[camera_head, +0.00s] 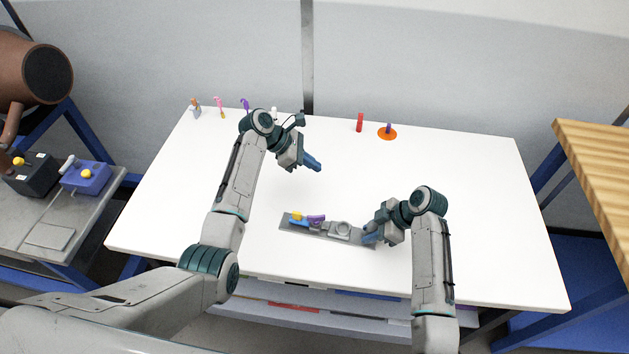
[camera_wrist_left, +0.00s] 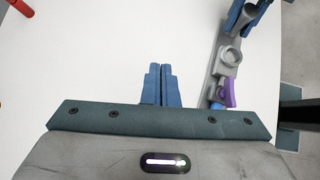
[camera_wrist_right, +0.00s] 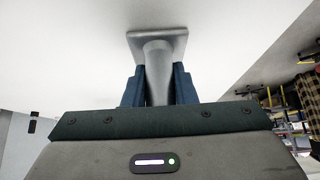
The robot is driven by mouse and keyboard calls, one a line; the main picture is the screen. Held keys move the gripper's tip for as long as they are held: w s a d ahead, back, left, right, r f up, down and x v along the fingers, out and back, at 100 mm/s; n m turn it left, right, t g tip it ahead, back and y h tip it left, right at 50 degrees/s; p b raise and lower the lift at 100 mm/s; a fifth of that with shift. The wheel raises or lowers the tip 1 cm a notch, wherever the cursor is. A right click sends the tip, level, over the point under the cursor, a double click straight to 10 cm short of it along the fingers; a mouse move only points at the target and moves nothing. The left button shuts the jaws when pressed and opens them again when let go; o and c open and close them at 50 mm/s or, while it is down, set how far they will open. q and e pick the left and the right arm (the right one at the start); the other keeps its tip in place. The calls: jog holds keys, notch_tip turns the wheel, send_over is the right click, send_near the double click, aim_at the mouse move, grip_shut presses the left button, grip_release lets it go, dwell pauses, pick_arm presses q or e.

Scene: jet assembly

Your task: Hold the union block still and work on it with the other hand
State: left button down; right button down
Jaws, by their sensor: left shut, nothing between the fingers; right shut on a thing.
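A long grey strip (camera_head: 318,235) lies near the table's front edge. It bears a grey block with a round ring (camera_head: 340,229), probably the union block, beside purple (camera_head: 316,220), yellow and blue parts. The ringed block also shows in the left wrist view (camera_wrist_left: 229,58). My right gripper (camera_head: 370,238) is at the strip's right end. In the right wrist view its fingers (camera_wrist_right: 158,88) are shut on a grey post (camera_wrist_right: 157,70) with a square plate at its far end. My left gripper (camera_head: 313,163) is shut and empty above the table, behind the strip; its fingers (camera_wrist_left: 161,84) touch each other.
Several small tools, including a pink one (camera_head: 219,105) and a purple one (camera_head: 245,105), stand along the back edge. A red cylinder (camera_head: 360,122) and an orange disc (camera_head: 386,135) with a purple peg stand at the back. The white table (camera_head: 440,180) has much clear room.

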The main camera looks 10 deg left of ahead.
pick_arm(q)
jog(key=c, duration=1.9)
grip_release()
jog(key=shift+w+a+r, duration=0.15)
jog(key=shift+w+r, duration=0.05)
jog(key=shift+r, duration=0.05)
jog(key=o, duration=0.3)
jog(key=shift+s+a, duration=0.1)
jog(key=shift+a, duration=0.1)
jog(key=shift+o, duration=0.2)
jog(key=n, duration=0.1)
send_near(315, 216)
jog(key=shift+t, duration=0.4)
jog(key=x, duration=0.8)
jog(key=shift+s+d+f, duration=0.2)
jog(key=shift+d+f, duration=0.1)
jog(key=shift+f, duration=0.05)
jog(key=shift+c, duration=0.2)
grip_shut()
